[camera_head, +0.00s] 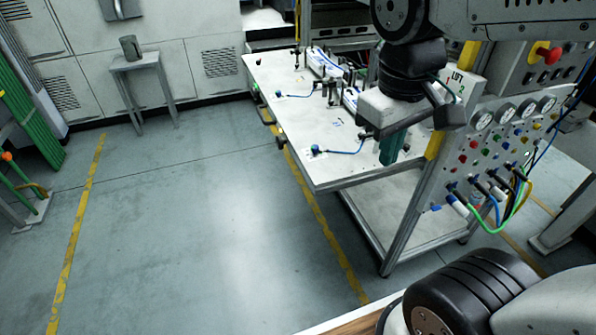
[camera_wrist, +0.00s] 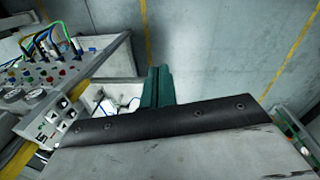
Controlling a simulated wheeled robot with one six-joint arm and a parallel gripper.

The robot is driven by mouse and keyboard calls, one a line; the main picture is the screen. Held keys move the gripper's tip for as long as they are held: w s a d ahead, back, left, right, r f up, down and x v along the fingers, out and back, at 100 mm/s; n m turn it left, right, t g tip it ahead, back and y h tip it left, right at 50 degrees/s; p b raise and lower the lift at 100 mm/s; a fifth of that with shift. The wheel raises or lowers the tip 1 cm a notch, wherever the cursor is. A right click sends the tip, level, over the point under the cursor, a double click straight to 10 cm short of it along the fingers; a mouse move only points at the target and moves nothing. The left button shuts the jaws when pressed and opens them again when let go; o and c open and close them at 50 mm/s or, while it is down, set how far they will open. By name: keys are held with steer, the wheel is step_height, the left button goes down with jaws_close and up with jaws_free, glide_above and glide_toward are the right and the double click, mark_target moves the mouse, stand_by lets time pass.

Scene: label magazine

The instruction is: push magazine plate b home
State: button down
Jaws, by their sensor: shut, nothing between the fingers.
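My gripper (camera_head: 389,160) hangs from the arm over the right part of the white work table (camera_head: 290,120) in the head view. Its green fingers are together, with nothing between them. The same fingers show in the wrist view (camera_wrist: 158,70), side by side beyond the dark edge of the gripper body. I cannot pick out magazine plate b in either view. Small fixtures (camera_head: 325,68) with rails and blue tubes stand along the back of the table, partly hidden by my arm.
A control panel (camera_head: 490,150) with gauges, buttons, cables and a red emergency button (camera_head: 548,54) stands close to the right of my gripper. A small stool (camera_head: 140,85) bearing a grey container (camera_head: 130,47) stands by the back wall.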

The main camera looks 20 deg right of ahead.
steer(key=w+a+f+n+g+h, duration=0.1)
steer(key=w+a+f+n+h, duration=0.2)
steer(key=w, duration=0.6)
steer(key=w+a+f+n+g+h, duration=0.1)
steer(key=w+a+f+n, duration=0.1)
steer(key=w+f+n, duration=0.5)
steer(key=w+a+f+n+t+h, duration=0.2)
steer(key=w+a+f+n+h, duration=0.3)
steer(key=w+a+f, duration=0.65)
steer(key=n+y, duration=0.1)
glide_toward(311, 181)
step_height(311, 181, down, 4)
steer(key=d, duration=0.3)
steer(key=shift+w+d+f, duration=0.1)
steer(key=shift+w+f, duration=0.15)
steer(key=shift+w, duration=0.05)
steer(key=shift+d, duration=0.5)
